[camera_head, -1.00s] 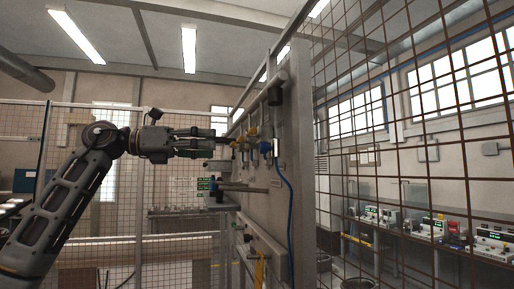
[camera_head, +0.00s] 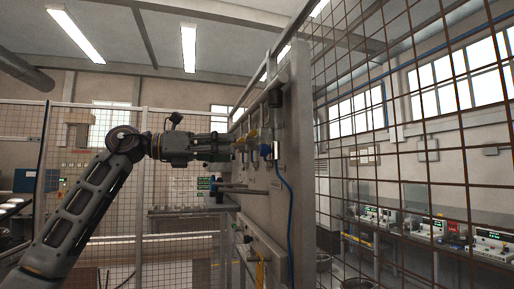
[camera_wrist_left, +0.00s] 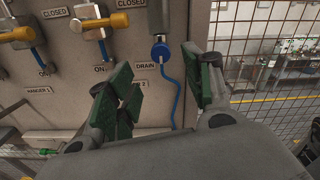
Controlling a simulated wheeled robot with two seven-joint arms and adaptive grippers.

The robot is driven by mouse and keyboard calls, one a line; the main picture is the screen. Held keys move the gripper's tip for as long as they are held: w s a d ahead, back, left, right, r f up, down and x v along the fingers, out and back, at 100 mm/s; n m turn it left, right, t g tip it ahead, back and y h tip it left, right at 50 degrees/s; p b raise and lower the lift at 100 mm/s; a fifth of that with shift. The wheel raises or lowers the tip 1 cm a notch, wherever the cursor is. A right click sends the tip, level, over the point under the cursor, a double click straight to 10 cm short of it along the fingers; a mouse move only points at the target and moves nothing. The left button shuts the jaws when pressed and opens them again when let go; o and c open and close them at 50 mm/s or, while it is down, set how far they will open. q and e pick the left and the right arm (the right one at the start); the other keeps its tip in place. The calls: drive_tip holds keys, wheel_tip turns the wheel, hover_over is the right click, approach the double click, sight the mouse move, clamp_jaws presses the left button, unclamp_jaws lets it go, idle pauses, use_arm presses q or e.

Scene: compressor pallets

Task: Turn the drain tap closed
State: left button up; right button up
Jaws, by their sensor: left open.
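The drain tap (camera_wrist_left: 160,50) is on the grey panel in the left wrist view, with a blue body, a grey upright part above it and a blue hose below. A DRAIN label is beside it. In the head view its blue part (camera_head: 266,149) shows at the panel's right. My left gripper (camera_wrist_left: 160,72) is open and empty, its green-padded fingers on either side of the tap's hose in the picture. In the head view the left gripper (camera_head: 228,146) points at the panel, close to the taps. I cannot tell any contact. My right gripper is out of view.
Rods (camera_head: 240,188) stick out from the panel below. Wire mesh fencing (camera_head: 400,120) stands right of the panel.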

sight(260, 149)
use_arm(q)
drive_tip(key=p+x, duration=0.2)
drive_tip(key=x, duration=0.7)
drive_tip(key=c, duration=1)
drive_tip(key=shift+n, duration=0.4)
drive_tip(key=shift+w+f+n+p, duration=0.1)
drive_tip(key=shift+n+p, duration=0.9)
drive_tip(key=shift+n, duration=3.3)
drive_tip(key=shift+w+f+n+p, duration=0.1)
drive_tip(key=shift+n+p, duration=0.9)
drive_tip(key=shift+n, duration=3.3)
